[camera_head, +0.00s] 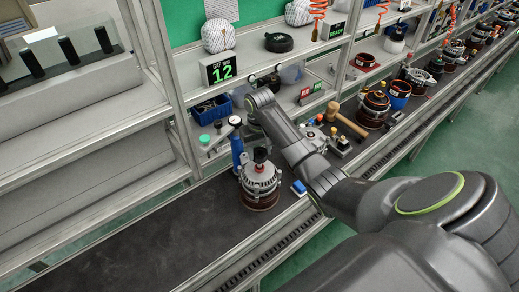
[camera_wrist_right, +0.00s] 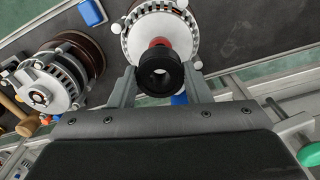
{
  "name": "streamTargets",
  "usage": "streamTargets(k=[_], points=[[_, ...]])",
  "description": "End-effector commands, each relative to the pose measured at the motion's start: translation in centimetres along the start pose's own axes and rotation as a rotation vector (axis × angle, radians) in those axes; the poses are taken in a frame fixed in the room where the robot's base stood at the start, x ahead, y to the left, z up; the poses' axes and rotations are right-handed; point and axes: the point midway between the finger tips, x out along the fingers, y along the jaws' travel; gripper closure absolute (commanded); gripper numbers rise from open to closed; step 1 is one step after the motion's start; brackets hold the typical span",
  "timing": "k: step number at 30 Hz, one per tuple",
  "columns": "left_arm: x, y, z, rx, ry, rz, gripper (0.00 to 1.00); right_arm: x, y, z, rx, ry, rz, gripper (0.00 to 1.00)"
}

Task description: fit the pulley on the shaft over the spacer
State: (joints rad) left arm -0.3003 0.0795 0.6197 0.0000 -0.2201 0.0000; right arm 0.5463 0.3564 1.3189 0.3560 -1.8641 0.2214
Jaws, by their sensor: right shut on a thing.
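The pulley (camera_wrist_right: 161,73) is a black ring-shaped part between the two fingers of my right gripper (camera_wrist_right: 163,88) in the wrist view, and the gripper is shut on it. The red spacer (camera_wrist_right: 160,43) shows just beyond it, on the front of the silver alternator (camera_wrist_right: 133,38). Pulley and spacer look lined up; I cannot tell whether the shaft is inside the pulley's bore or whether they touch. In the head view the black pulley (camera_head: 260,154) shows above the upright alternator (camera_head: 260,182) on the bench. My right fingers are hard to make out there. My left gripper is out of view.
A blue-handled tool (camera_head: 237,148) stands close to the alternator's left, with a green knob (camera_head: 204,139) nearby. A small blue block (camera_head: 299,187) lies at its right. The dark bench at front left (camera_head: 150,245) is clear.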

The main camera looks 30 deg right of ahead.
Motion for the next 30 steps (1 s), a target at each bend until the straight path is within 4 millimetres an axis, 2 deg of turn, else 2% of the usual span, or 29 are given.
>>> streamTargets(k=[30], points=[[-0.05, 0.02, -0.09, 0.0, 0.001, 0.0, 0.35, 0.46, -0.03, -0.03, 0.0, 0.001, 0.0, 0.86]])
